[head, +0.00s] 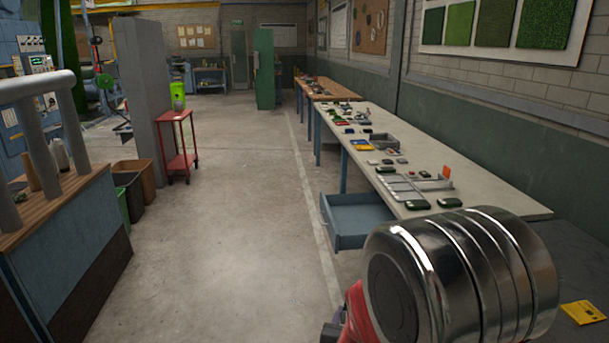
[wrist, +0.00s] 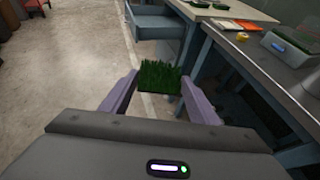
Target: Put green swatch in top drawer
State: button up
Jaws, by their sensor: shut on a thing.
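In the wrist view my gripper (wrist: 160,82) has its two purple fingers shut on the green swatch (wrist: 158,76), a small square of grass-like turf. The swatch is held in the air above the floor, clear of the benches. The top drawer (head: 357,215) is blue-grey and stands pulled open under the long bench. The drawer also shows in the wrist view (wrist: 152,24), beyond the swatch and apart from it. In the head view my metal arm link hides most of the gripper and the swatch.
The long bench (head: 510,207) along the right wall carries several swatches, trays and small parts. In the wrist view a nearer bench (wrist: 285,72) lies at right, with a grey box on it. The concrete floor (head: 240,230) left of the drawer is clear.

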aim_at(386, 219)
jog(key=z, duration=0.1)
jog(key=i, duration=2.65)
jog(key=u, duration=0.85)
jog(key=i, duration=0.2)
jog(key=u, duration=0.15)
